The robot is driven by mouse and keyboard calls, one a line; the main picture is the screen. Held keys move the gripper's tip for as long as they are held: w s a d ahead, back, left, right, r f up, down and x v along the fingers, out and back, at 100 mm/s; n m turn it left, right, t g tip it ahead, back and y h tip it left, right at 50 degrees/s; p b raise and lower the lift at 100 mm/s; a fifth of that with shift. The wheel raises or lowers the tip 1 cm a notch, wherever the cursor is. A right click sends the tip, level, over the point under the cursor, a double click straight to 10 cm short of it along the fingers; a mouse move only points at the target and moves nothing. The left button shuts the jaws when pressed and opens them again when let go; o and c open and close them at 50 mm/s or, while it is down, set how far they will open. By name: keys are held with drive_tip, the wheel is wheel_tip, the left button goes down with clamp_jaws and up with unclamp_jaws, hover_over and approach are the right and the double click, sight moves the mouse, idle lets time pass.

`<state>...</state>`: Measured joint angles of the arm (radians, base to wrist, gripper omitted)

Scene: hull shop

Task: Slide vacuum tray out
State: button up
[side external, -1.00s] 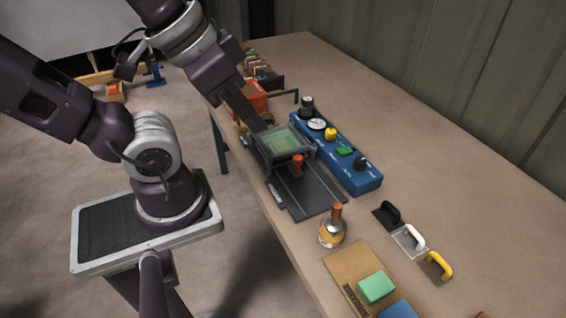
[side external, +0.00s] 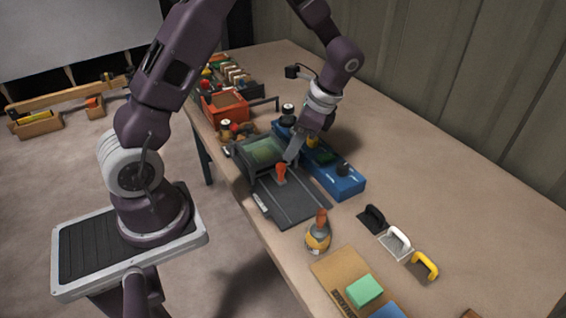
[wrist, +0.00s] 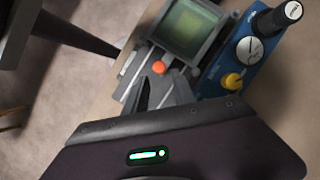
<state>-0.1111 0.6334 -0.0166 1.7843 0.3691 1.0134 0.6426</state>
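The vacuum tray (side external: 246,161) is a dark grey box with a greenish window, seated at the far end of a dark slide plate (side external: 290,205). Its upright orange handle (side external: 281,170) is on the near side. In the wrist view the tray (wrist: 188,28) is at the top, with the round orange handle top (wrist: 158,68) below it. My gripper (side external: 289,158) points down just beside the handle, on its right. In the wrist view its fingertips (wrist: 148,88) are just below the handle top. Contact and finger opening are unclear.
A blue control box (side external: 340,179) with gauge and knobs stands close on the right, under my wrist. An orange-handled bottle (side external: 318,236) stands past the plate's near end. Handled trowels (side external: 396,241) lie to the right. An orange bin (side external: 224,106) stands behind.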

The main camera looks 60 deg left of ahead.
sight(282, 165)
drive_tip(key=x, duration=0.6)
drive_tip(key=shift+s+a+f, duration=0.1)
drive_tip(key=shift+s+f, duration=0.05)
drive_tip(key=shift+f, duration=0.2)
drive_tip(key=shift+c, duration=0.2)
clamp_jaws()
drive_tip(key=shift+r, duration=0.1)
idle(0.7)
